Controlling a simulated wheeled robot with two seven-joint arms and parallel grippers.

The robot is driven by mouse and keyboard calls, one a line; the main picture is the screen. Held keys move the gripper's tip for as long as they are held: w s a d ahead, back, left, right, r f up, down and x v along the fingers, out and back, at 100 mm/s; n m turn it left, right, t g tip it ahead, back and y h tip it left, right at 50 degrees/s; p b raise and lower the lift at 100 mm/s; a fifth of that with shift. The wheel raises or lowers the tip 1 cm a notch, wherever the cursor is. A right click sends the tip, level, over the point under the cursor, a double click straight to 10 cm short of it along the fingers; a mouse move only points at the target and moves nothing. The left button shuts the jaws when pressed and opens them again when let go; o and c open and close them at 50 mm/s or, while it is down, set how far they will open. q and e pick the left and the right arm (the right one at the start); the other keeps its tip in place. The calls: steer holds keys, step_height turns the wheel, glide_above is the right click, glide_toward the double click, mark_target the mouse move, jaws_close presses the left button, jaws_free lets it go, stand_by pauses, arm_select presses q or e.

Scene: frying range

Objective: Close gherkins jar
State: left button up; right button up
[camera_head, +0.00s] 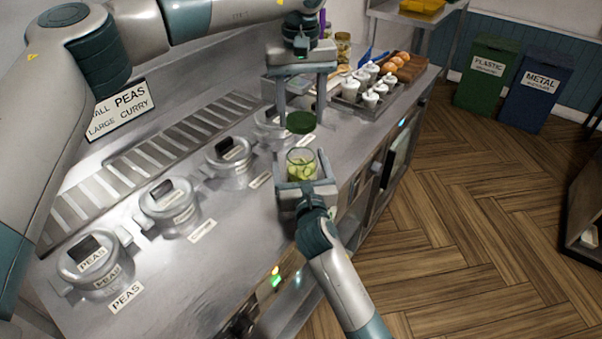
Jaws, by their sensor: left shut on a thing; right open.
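The gherkins jar (301,161) is clear glass with green slices inside and an uncovered top. It is near the counter's front edge. A dark green round lid (300,122) is a little above the jar, apart from it. My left gripper (302,108) reaches down from above and is shut on the lid. My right gripper (304,180) comes up from below; its open fingers are on either side of the jar. I cannot tell whether they touch the glass. The jar's base is hidden by the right gripper.
Several lidded metal pots, including one marked PEAS (95,262), sit in the steel counter (190,280) at left. A rack of white squeeze bottles (370,98) and bread buns (403,60) stand behind, to the right. The wooden floor (470,230) at right is open.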

mark_target(301, 168)
steer(key=shift+w, duration=0.5)
steer(key=c, duration=1.6)
arm_select(q)
steer(key=shift+f, duration=2.5)
steer(key=shift+f, duration=0.1)
steer(key=shift+f, duration=0.8)
steer(key=shift+f, duration=0.55)
